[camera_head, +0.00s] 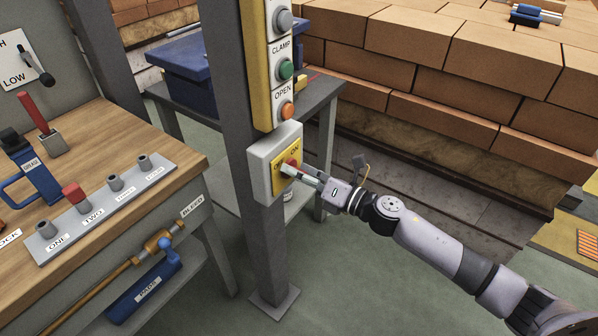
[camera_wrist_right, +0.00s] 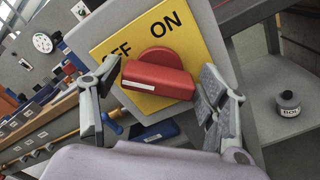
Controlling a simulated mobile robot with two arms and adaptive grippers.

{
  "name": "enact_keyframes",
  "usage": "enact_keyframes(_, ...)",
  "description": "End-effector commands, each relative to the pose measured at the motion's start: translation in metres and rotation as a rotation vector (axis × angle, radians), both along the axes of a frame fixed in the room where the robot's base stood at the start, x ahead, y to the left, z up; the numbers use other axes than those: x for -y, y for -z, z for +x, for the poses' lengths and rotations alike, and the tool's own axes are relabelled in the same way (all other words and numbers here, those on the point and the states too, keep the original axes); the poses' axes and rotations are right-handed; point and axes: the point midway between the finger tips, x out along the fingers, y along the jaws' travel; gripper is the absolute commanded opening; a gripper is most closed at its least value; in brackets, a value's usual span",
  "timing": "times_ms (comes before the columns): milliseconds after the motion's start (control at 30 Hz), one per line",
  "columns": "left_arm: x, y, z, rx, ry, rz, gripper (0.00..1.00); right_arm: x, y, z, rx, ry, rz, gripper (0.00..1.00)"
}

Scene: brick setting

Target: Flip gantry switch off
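The gantry switch is a red rotary knob (camera_wrist_right: 158,80) on a yellow plate (camera_wrist_right: 112,50) marked ON and OFF. In the head view the switch box (camera_head: 262,177) is fixed low on the grey post, and the red knob (camera_head: 292,163) is partly covered by my gripper. My right gripper (camera_wrist_right: 163,92) is open, with one finger on each side of the knob and visible gaps between fingers and knob. It also shows at the box in the head view (camera_head: 311,178). My left gripper is not in view.
Above the switch box is a yellow button panel (camera_head: 260,62) with CLAMP and OPEN labels. A workbench (camera_head: 180,152) with levers and numbered buttons stands at left. Brick stacks (camera_head: 430,50) fill the back right.

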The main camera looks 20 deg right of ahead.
Motion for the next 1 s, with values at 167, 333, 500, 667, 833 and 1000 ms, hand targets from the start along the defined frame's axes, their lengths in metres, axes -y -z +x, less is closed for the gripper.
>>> enact_keyframes(167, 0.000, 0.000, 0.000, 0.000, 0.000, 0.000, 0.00, 0.000, -0.001, 0.000, 0.001, 0.001, 0.002, 0.77)
enact_keyframes(333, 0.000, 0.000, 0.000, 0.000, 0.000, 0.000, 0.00, 0.000, -0.001, 0.000, 0.001, 0.001, 0.002, 0.77)
enact_keyframes(500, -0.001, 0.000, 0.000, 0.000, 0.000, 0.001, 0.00, 0.005, -0.001, -0.006, -0.001, 0.001, 0.003, 0.77)
enact_keyframes(667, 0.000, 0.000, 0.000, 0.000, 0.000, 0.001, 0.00, 0.020, 0.001, -0.026, -0.003, 0.001, 0.002, 0.77)
enact_keyframes(833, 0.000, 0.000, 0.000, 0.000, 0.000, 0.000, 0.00, 0.041, 0.001, -0.052, -0.005, 0.002, 0.003, 0.77)
enact_keyframes(1000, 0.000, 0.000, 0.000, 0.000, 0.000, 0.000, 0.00, 0.058, 0.000, -0.075, -0.003, 0.001, 0.003, 0.77)
